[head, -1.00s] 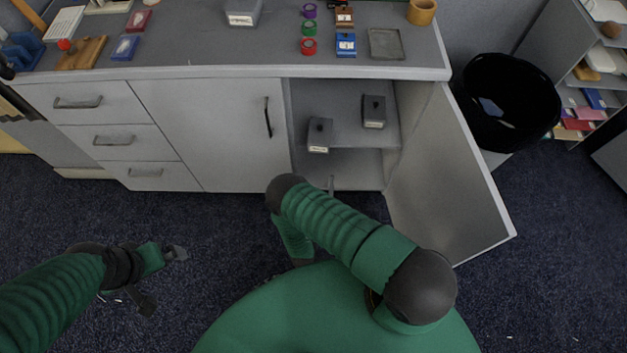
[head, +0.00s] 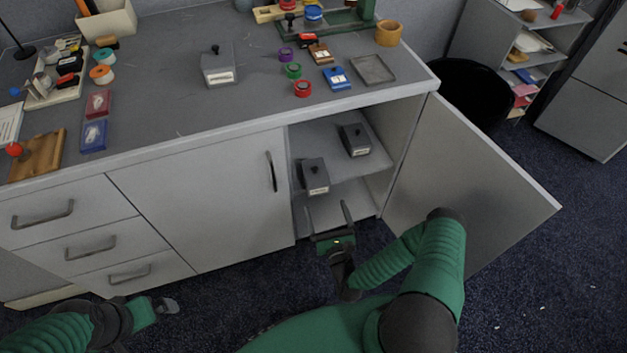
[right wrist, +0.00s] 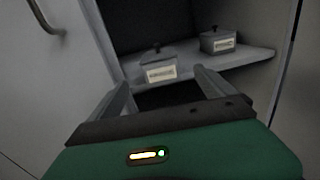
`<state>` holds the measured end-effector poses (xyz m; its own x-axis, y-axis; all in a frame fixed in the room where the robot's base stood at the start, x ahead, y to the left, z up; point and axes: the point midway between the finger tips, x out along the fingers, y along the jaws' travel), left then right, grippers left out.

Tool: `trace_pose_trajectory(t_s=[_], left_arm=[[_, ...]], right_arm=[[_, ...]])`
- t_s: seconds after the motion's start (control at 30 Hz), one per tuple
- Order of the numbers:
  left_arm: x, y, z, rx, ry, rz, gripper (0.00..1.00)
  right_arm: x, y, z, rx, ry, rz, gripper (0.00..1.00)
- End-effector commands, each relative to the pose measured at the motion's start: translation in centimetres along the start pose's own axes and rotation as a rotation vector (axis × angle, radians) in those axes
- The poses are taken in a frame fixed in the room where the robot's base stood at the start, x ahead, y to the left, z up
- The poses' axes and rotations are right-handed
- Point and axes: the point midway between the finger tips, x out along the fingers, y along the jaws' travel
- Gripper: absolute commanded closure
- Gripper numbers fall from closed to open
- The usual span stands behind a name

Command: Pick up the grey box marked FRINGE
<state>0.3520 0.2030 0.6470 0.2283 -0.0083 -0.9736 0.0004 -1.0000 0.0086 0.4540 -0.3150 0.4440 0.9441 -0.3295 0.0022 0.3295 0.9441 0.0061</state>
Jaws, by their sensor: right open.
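Three grey lidded boxes with black knobs and pale front labels are in view; the lettering is too small to read. One box (head: 314,176) stands near the front of the shelf in the open cabinet, also in the right wrist view (right wrist: 158,69). A second box (head: 355,140) stands farther back to its right, also in the wrist view (right wrist: 219,42). A third box (head: 218,68) stands on the worktop. My right gripper (head: 327,210) is open and empty, in front of and below the nearer shelf box. My left gripper (head: 160,308) is low at left, away from the boxes.
The cabinet door (head: 470,175) stands open to the right of my right arm. The shelf (head: 335,160) has a front edge close to my right gripper. Tape rolls, stamps and a grey tray (head: 373,70) lie on the worktop. A black bin (head: 475,95) stands beyond the door.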

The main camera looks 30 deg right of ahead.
Motion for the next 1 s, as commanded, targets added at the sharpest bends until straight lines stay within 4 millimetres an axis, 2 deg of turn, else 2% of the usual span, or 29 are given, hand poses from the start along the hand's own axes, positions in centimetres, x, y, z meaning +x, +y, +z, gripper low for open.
trace_pose_trajectory(t_s=[0.3,0.4,0.57,0.7,0.8,1.0], left_arm=[[2.2,0.0,0.6,0.001,0.000,0.000,0.00],[2.6,0.0,0.6,0.000,0.000,0.000,0.00],[3.3,0.0,0.8,0.000,0.000,0.000,0.00],[4.7,0.0,1.1,0.000,0.000,0.000,0.00],[5.0,0.0,1.2,0.001,0.000,0.000,0.00],[4.8,0.0,1.1,0.001,0.000,0.000,0.00]], right_arm=[[8.0,0.4,0.0,-0.015,-0.005,0.002,0.06],[9.7,0.5,0.0,-0.017,-0.003,0.003,0.06],[11.4,0.3,-0.1,-0.015,-0.003,0.002,0.06],[14.0,0.4,-0.3,-0.016,-0.003,0.002,0.06],[15.4,0.4,-0.1,-0.016,-0.001,0.001,0.06],[15.7,0.4,0.1,-0.016,0.001,0.001,0.06]])
